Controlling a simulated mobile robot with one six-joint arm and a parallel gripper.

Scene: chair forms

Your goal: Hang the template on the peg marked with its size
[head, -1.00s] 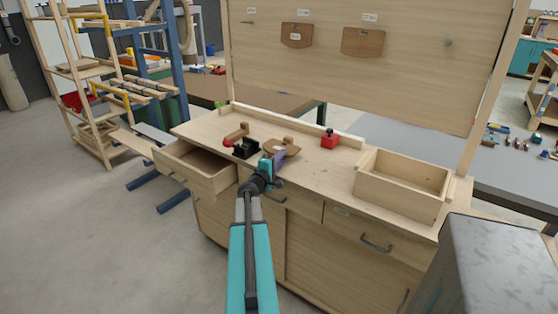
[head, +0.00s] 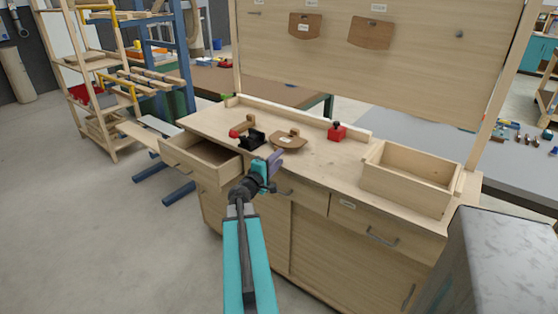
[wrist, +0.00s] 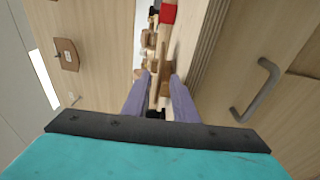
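A brown wooden template (head: 288,144) with a small pale label lies on the bench top, near its front edge. Two similar templates hang on the upright board, one to the left (head: 305,27) and one to the right (head: 371,34). A bare peg (head: 459,34) is at the board's right and another peg (head: 255,13) at its left. Pale labels sit above the hung templates, too small to read. My gripper (head: 276,158) is in front of the bench edge, short of the lying template. In the wrist view its purple fingers (wrist: 158,85) stand apart with nothing clearly held.
An open drawer (head: 205,157) juts out left of my gripper. A black-and-red tool (head: 251,139) and a red block (head: 337,132) stand on the bench top. An open wooden box (head: 410,180) is at the right. A drawer handle (wrist: 256,90) shows in the wrist view.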

